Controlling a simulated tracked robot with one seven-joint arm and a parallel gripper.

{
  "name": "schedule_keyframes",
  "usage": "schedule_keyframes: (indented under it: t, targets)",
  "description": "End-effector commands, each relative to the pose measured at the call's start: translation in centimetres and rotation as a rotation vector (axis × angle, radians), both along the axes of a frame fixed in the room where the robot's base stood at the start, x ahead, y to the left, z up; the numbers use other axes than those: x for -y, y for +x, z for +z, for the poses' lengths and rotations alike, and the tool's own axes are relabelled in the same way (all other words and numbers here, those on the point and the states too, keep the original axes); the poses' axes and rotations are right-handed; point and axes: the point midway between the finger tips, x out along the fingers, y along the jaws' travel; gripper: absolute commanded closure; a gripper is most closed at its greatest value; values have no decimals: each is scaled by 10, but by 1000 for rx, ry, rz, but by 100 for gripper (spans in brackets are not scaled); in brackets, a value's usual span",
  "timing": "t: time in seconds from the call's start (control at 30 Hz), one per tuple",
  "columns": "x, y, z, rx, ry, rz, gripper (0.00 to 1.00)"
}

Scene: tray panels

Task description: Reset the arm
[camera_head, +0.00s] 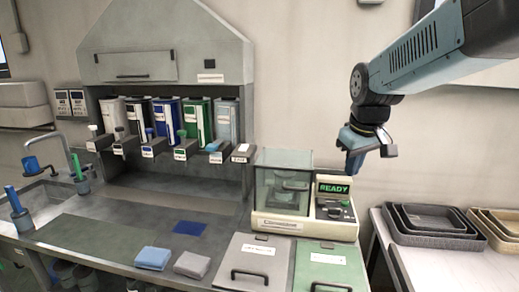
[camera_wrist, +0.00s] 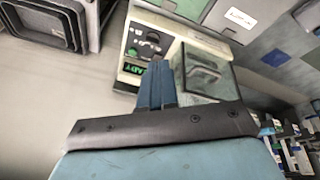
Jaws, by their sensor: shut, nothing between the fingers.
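My arm comes in from the upper right in the head view, and my gripper (camera_head: 354,164) hangs in the air above and to the right of the machine with the green READY screen (camera_head: 334,188). The blue fingers also show in the wrist view (camera_wrist: 157,84), pressed together with nothing between them. In the wrist view the machine (camera_wrist: 150,45) appears beyond the fingers. My gripper looks apart from every surface.
The machine's clear box (camera_head: 283,184) stands on the counter below and left. Nested grey trays (camera_head: 430,220) lie on a side table at right. Dispensers (camera_head: 168,120) line the back, with folded cloths (camera_head: 153,258) at the front. The air around my gripper is clear.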

Motion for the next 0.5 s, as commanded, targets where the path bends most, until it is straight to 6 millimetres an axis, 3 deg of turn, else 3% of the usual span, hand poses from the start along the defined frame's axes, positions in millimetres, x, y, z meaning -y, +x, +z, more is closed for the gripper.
schedule_keyframes:
  t: [0.23,0.5]
  targets:
    - [4,-59,9,67,40,-119,100]
    - [8,-116,6,132,104,-242,100]
